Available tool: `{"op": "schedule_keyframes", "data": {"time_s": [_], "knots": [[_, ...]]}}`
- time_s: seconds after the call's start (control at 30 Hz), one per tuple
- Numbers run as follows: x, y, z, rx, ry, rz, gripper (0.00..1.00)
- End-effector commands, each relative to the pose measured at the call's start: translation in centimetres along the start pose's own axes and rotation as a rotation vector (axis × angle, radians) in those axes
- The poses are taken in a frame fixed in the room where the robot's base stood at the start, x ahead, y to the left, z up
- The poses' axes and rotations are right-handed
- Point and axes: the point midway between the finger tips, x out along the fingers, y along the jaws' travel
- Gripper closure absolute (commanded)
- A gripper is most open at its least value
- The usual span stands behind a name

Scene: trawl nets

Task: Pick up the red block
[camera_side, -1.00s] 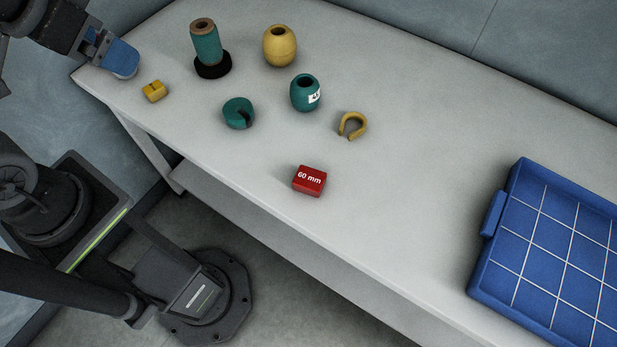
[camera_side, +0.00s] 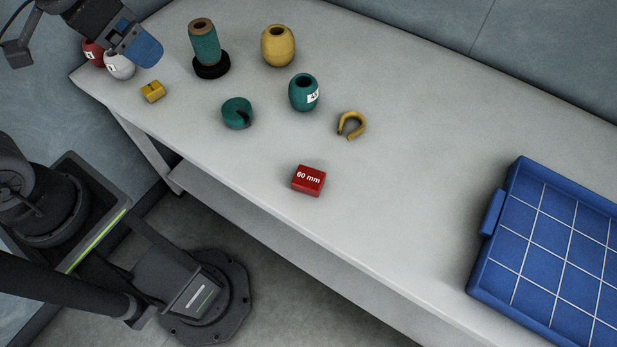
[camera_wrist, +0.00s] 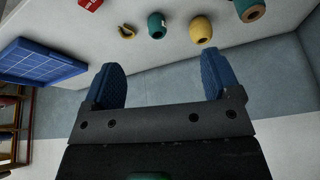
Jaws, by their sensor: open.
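The red block (camera_side: 309,180), marked "60 mm", lies on the table near its front edge in the side view. It also shows at the top edge of the wrist view (camera_wrist: 89,4), partly cut off. My gripper (camera_side: 140,50) is above the table's far left end in the side view, well away from the red block. In the wrist view its two blue fingers (camera_wrist: 160,82) are wide apart with nothing between them.
A teal spool on a black ring (camera_side: 207,48), yellow float (camera_side: 279,45), teal float (camera_side: 304,92), teal slotted disc (camera_side: 238,112), yellow hook (camera_side: 351,125) and small yellow block (camera_side: 153,92) stand around. Red (camera_side: 93,52) and white (camera_side: 120,66) floats sit beside my gripper. A blue gridded tray (camera_side: 480,275) is at right.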

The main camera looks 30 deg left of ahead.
Motion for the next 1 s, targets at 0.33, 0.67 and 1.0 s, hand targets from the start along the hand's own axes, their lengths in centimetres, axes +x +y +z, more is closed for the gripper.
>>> {"op": "schedule_keyframes", "data": {"time_s": [0.33,0.67,1.0], "knots": [[8.2,8.3,-7.3,0.538,-0.178,0.131,0.17],[18.4,18.4,-7.7,0.987,-0.304,0.242,0.17],[22.8,21.3,-6.1,1.115,-0.338,0.275,0.17]]}}
